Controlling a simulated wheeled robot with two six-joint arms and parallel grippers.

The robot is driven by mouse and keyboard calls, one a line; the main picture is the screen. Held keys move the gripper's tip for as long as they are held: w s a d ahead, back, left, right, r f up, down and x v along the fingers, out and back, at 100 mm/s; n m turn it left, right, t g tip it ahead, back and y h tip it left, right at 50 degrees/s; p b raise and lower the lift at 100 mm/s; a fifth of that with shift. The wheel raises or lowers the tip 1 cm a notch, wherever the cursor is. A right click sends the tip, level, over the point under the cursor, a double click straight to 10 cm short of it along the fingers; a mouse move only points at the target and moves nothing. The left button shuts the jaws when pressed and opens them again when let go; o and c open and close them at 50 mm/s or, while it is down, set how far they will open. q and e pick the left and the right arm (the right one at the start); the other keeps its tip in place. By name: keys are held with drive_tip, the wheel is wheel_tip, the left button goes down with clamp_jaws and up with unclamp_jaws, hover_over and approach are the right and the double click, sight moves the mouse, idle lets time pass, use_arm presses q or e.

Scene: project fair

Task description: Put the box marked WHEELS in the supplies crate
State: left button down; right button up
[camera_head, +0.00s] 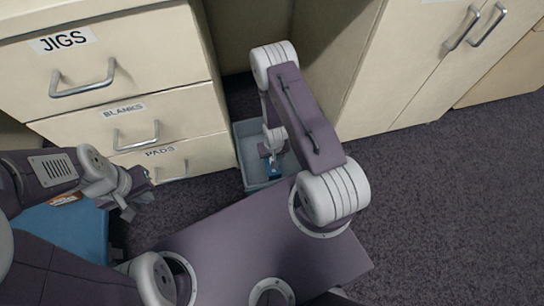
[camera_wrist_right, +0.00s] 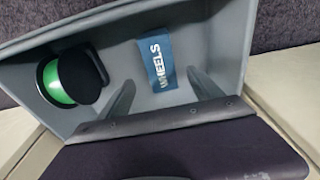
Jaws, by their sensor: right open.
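The grey supplies crate (camera_head: 243,172) stands on the floor beside the drawer cabinet, and its inside fills much of the right wrist view (camera_wrist_right: 230,60). The blue box marked WHEELS (camera_wrist_right: 170,64) lies inside the crate, its white lettering turned in the picture. A bit of blue shows there in the head view (camera_head: 275,170). My right gripper (camera_wrist_right: 165,95) is open over the crate, its fingers apart with the box showing beyond them. Whether a finger touches the box is not clear. My left gripper (camera_head: 139,203) hangs in front of the drawers, away from the crate; its jaw opening is unclear.
A black and green round object (camera_wrist_right: 72,77) is also in the crate, to the left of the box. Drawers marked JIGS, BLANKS and PADS (camera_head: 120,75) are shut. A blue surface (camera_head: 60,238) lies under my left arm. Carpet (camera_head: 440,210) is clear on the right.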

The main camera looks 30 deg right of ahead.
wheel_tip(320, 180, up, 9)
drive_tip(key=w+a, duration=0.1)
drive_tip(key=w, duration=0.1)
drive_tip(key=s+a+r+n, duration=0.1)
drive_tip(key=s+r, duration=0.3)
drive_tip(key=r, duration=0.6)
drive_tip(key=s+a+r+n, duration=0.1)
drive_tip(key=s+r, duration=0.4)
drive_tip(key=r, duration=0.6)
drive_tip(key=shift+a+y, duration=0.3)
drive_tip(key=shift+a, duration=0.45)
drive_tip(key=shift+s, duration=0.1)
